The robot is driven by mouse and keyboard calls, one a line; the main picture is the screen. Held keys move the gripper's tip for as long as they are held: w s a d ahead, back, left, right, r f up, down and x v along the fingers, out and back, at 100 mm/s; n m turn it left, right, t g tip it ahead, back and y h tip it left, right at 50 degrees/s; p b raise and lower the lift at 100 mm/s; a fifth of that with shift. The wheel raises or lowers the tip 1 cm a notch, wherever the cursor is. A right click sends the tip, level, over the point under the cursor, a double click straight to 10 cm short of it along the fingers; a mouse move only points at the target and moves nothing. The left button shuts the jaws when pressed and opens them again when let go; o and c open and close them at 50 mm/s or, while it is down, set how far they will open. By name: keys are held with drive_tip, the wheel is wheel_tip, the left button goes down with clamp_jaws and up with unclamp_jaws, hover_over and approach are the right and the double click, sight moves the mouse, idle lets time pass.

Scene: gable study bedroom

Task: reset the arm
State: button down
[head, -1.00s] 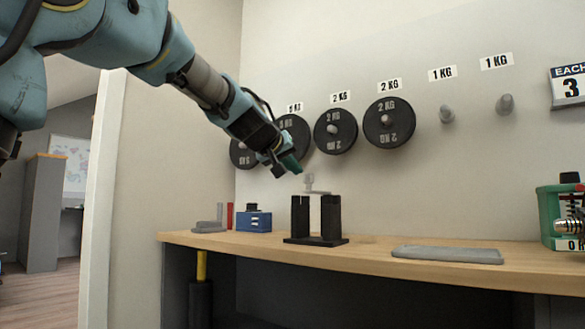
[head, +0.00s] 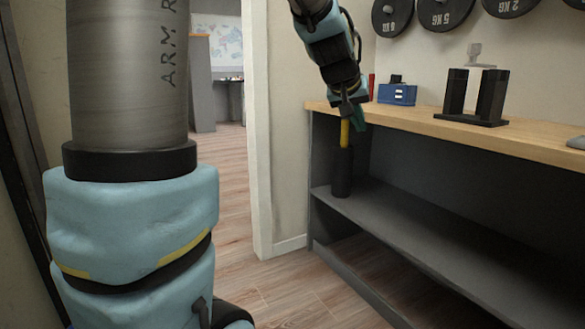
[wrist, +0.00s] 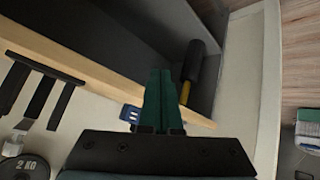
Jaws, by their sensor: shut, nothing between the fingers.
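My gripper (head: 357,117) hangs pointing down in the head view, in front of the left end of the wooden bench top. Its green fingers are shut with nothing between them. The shut fingers also show in the wrist view (wrist: 158,100), pointing toward the bench's edge and the open shelf space. A large blue and grey link of my own arm fills the left of the head view.
The wooden bench top (head: 420,123) carries a black stand (head: 476,98) and a blue box (head: 397,94). A black cylinder with a yellow handle (head: 342,172) stands on the lower shelf (head: 430,235). Weight plates (head: 446,10) hang on the wall. Open floor (head: 285,295) lies left of the bench.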

drive_tip(key=s+a+f+n+g+y+p, duration=0.1)
drive_tip(key=s+a+f+g+y+p, duration=0.2)
drive_tip(key=s+a+f, duration=0.65)
drive_tip(key=s+a+f+n+g+y+p, duration=0.15)
drive_tip(key=s+a+f, duration=0.5)
drive_tip(key=a, duration=0.65)
wheel_tip(320, 180, up, 38)
drive_tip(key=g+p, duration=0.1)
drive_tip(key=p, duration=3.7)
drive_tip(key=shift+s+f, duration=0.15)
drive_tip(key=shift+s, duration=0.25)
drive_tip(key=shift+y, duration=0.25)
